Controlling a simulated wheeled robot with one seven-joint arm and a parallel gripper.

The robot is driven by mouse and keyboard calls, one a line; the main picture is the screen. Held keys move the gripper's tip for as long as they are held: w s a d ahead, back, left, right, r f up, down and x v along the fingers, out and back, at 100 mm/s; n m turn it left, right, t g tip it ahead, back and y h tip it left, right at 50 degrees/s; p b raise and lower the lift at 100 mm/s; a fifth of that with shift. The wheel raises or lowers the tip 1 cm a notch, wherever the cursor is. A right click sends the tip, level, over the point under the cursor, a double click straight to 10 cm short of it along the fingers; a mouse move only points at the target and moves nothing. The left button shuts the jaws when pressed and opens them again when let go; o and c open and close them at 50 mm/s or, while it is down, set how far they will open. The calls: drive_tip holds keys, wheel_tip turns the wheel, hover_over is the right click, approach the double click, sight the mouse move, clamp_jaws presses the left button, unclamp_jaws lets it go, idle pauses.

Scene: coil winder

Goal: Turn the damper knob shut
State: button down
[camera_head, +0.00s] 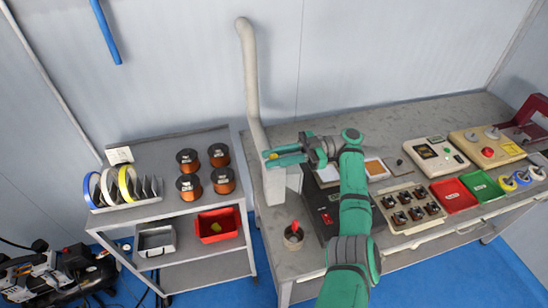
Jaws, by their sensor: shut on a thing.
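The damper knob (272,155) is a small yellow piece on the lower part of the pale upright duct (252,75), at the left end of the workbench. My gripper (275,158) reaches in from the right, with its green fingers shut around the knob. The fingers hide much of the knob, so its exact angle cannot be told. My green arm comes up from the bottom of the picture across the bench.
A pot with a red-handled tool (293,235) and a dark device with a red switch (328,218) stand below my gripper. Red (453,195) and green (482,186) trays lie to the right. A cart with copper spools (221,180) stands left.

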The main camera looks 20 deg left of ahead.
drive_tip(key=shift+s+f+n+g+h, duration=0.15)
drive_tip(key=shift+n+g+h, duration=0.3)
drive_tip(key=shift+g, duration=0.25)
drive_tip(key=c, duration=1.5)
unclamp_jaws()
drive_tip(key=shift+r, duration=0.55)
drive_tip(key=s+d+r, duration=0.1)
drive_tip(key=s+r, duration=0.3)
drive_tip(key=s+d+r, duration=0.1)
drive_tip(key=s+r, duration=0.3)
drive_tip(key=s, duration=0.1)
drive_tip(key=s+d+r, duration=0.2)
drive_tip(key=s+r, duration=0.2)
drive_tip(key=shift+s, duration=0.2)
